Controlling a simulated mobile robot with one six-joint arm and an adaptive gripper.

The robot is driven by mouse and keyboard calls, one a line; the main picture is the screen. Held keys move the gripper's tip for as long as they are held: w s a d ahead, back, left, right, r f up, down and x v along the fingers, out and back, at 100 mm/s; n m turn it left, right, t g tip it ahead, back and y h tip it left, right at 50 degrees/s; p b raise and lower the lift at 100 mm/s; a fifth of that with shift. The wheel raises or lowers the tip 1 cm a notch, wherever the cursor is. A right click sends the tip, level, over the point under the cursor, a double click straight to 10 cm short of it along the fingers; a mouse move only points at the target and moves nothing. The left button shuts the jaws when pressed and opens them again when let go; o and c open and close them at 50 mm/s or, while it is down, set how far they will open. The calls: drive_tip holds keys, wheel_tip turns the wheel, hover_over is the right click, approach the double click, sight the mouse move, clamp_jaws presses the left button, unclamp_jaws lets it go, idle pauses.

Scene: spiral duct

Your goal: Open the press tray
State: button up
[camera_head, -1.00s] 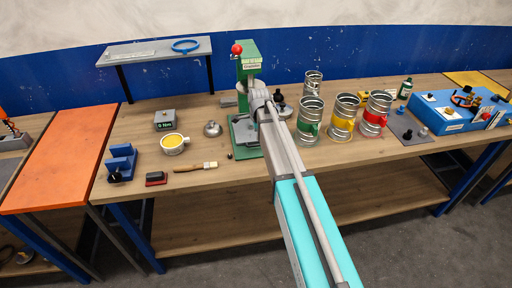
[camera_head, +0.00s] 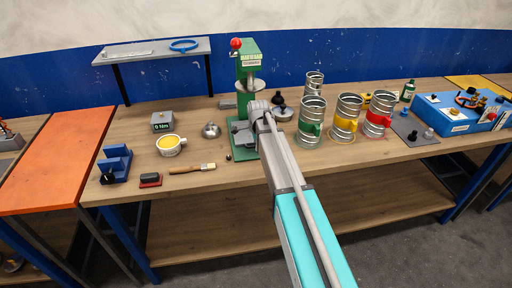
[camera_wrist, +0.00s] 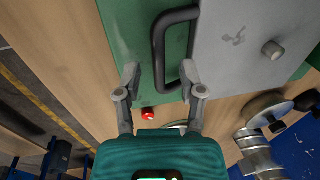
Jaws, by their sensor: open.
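The green press (camera_head: 249,62) with a red-knobbed lever (camera_head: 236,43) stands on the bench. Its grey tray (camera_head: 241,133) sits low on the green base, partly hidden by my arm. In the wrist view the tray is a grey plate (camera_wrist: 235,45) with a small round knob, and a black loop handle (camera_wrist: 160,50) stands at its edge over green metal. My gripper (camera_wrist: 160,76) is open, its fingertips on either side of the handle's lower end. I cannot tell if they touch it. In the head view the fingers are hidden behind my wrist.
Spiral duct pieces with green, yellow and red clamps (camera_head: 345,118) stand right of the press. A brush (camera_head: 193,168), yellow-filled cup (camera_head: 170,145), scale (camera_head: 162,122) and blue holder (camera_head: 115,164) lie left. A raised grey shelf (camera_head: 152,51) is behind. The bench front is mostly clear.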

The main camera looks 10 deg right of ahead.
drive_tip(key=shift+f, duration=0.1)
idle(0.3)
clamp_jaws()
